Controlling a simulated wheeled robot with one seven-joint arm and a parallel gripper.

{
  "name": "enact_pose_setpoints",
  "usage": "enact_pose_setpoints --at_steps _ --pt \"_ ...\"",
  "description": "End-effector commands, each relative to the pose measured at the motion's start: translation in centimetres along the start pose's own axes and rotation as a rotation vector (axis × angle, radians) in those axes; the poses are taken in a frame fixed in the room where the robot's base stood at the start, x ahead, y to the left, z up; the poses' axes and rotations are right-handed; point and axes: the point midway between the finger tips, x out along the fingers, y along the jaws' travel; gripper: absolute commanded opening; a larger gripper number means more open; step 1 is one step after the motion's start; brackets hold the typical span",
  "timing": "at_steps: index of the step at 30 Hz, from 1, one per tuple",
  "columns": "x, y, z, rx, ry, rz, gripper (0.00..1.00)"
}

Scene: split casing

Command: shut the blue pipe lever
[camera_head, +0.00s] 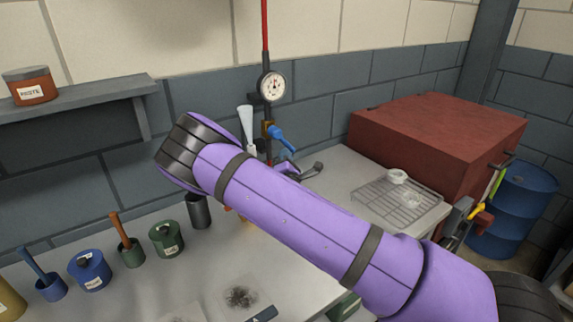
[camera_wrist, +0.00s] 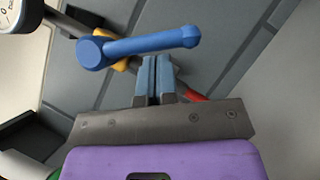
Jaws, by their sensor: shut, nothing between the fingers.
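The blue pipe lever (camera_head: 281,137) sits on the pipe fitting below the gauge and slants down to the right in the head view. In the wrist view the lever (camera_wrist: 150,44) lies across the picture, its round hub at the left and its knobbed free end at the right. My gripper (camera_wrist: 157,62) has its blue fingers shut together and empty. The fingertips are just below the middle of the lever's bar in that view; I cannot tell whether they touch it. In the head view my purple arm hides most of the gripper.
A round gauge (camera_head: 272,86) is on the red pipe (camera_head: 265,35) above the lever. A red-brown box (camera_head: 440,145) and a wire rack (camera_head: 400,203) stand at the right. Several pots, including a green one (camera_head: 166,238), stand on the bench at the left.

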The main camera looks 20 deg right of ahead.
Motion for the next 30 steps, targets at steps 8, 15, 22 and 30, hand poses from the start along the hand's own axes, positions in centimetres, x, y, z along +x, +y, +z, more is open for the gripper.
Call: enact_pose_setpoints --at_steps 8,15,22,30 --pt "0.48 0.01 0.04 0.0 -0.001 0.0 0.0" --pt "0.47 -0.01 0.05 -0.004 0.0 0.003 0.0" --pt "0.66 -0.13 0.31 -0.042 0.0 0.029 0.0" --pt "0.8 -0.23 0.53 -0.074 0.0 0.05 0.0"
